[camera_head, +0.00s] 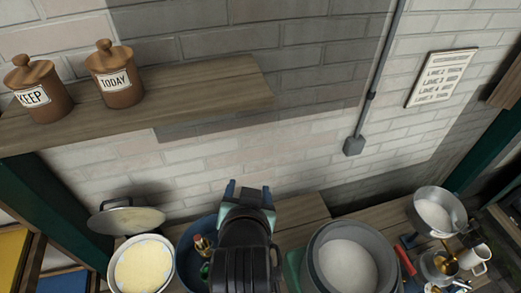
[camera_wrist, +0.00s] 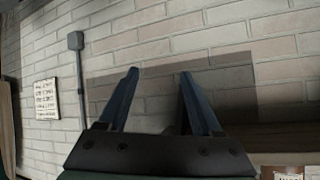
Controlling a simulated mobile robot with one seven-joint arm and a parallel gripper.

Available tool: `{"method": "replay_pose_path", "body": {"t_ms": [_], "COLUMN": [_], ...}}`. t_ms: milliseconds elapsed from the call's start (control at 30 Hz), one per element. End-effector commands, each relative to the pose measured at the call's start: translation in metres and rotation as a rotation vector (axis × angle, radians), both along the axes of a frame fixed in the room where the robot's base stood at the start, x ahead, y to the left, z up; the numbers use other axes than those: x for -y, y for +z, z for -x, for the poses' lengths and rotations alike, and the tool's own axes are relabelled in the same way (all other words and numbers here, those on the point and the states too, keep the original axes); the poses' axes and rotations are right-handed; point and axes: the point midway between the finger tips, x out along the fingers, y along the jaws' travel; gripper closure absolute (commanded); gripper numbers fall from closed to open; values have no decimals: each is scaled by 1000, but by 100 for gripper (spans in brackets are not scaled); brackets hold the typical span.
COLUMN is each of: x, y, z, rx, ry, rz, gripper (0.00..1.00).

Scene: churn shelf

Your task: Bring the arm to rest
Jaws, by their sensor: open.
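My gripper (camera_head: 249,188) is raised above the counter, in front of the brick wall. Its two blue fingers stand apart with nothing between them. In the wrist view the gripper (camera_wrist: 158,74) shows the same open fingers against the brick wall. My dark arm hides part of the counter and part of a blue bowl (camera_head: 188,262) below it.
A wooden shelf (camera_head: 190,92) at upper left holds jars marked KEEP (camera_head: 40,95) and TODAY (camera_head: 115,80). On the counter are a bowl with yellow contents (camera_head: 143,268), a large grey pot (camera_head: 322,240), a metal pan (camera_head: 437,205) and a white mug (camera_head: 474,262).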

Motion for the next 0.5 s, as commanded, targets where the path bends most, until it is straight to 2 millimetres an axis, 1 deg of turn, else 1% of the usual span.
{"method": "replay_pose_path", "body": {"t_ms": [33,67,100,167,200,233,267,300,367,400,500], "x": [2,4,5,8,9,10,11,13,16,17,20], "y": [29,50,79,122,151,173,195,223,261,284,328], "z": [-18,-25,-32,-36,-36,-34,-30,-22,-6,7,39], "rx": [136,210,310,458,558,632,707,806,949,1037,1215], "ry": [9,12,19,23,23,23,22,19,9,3,-18], "rz": [15,25,40,62,77,90,102,119,144,160,194], "gripper": [34,34,34,34,34,34,34,34,34,34,34]}}
